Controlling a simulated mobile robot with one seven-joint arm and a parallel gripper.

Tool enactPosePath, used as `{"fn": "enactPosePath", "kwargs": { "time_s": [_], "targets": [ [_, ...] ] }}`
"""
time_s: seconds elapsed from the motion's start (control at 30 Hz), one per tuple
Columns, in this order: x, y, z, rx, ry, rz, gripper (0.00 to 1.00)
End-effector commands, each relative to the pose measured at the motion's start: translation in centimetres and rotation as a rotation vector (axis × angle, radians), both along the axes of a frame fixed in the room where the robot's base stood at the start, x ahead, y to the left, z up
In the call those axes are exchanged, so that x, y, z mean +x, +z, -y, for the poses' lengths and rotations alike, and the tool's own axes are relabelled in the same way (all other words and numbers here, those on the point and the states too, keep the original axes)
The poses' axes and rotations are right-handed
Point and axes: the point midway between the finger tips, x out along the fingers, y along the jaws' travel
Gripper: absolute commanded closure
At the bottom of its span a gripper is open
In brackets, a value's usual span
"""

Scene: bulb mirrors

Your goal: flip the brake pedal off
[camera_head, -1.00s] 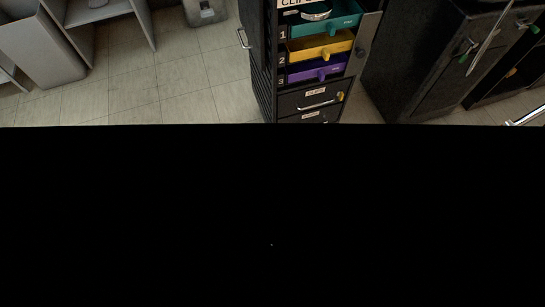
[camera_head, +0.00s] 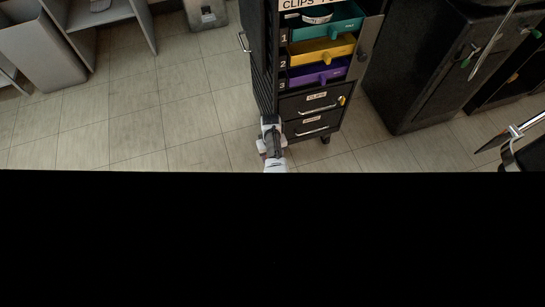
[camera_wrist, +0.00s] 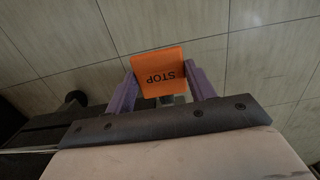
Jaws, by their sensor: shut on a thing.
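The brake pedal (camera_wrist: 158,72) is an orange plate marked STOP, seen upside down in the wrist view, with a grey stem partly showing beneath it. My gripper (camera_wrist: 160,76) has its two purple fingers on either side of the plate, closed on its left and right edges. In the head view my arm reaches down at the lower left front of the black cabinet (camera_head: 262,60). The pedal cannot be made out there.
The cabinet has teal, yellow (camera_head: 325,50) and purple drawers, with black handled drawers below. A caster (camera_wrist: 76,98) shows in the wrist view. Another black cabinet (camera_head: 425,65) stands to the right. Tiled floor (camera_head: 120,115) is clear on the left. Black fills the lower head view.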

Motion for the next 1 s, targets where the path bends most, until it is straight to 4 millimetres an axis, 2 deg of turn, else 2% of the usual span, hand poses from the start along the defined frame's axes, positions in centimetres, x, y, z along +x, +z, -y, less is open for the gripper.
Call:
{"fn": "enactPosePath", "kwargs": {
  "time_s": [0.1,0.13,0.3,0.57,0.67,0.77,1.0],
  "targets": [
    [-0.1,0.0,0.0,-0.001,0.000,-0.004,0.87],
    [-0.1,0.0,0.0,-0.001,0.000,-0.004,0.43],
    [-0.1,0.0,0.0,-0.001,0.000,-0.002,0.24],
    [0.0,0.1,0.0,0.000,0.000,0.000,0.24],
    [0.0,0.9,0.0,0.001,0.000,0.001,0.24],
    [0.2,2.5,0.0,0.002,0.000,0.003,0.24],
    [0.6,7.9,-0.1,0.001,-0.001,0.003,0.24]
  ]
}}
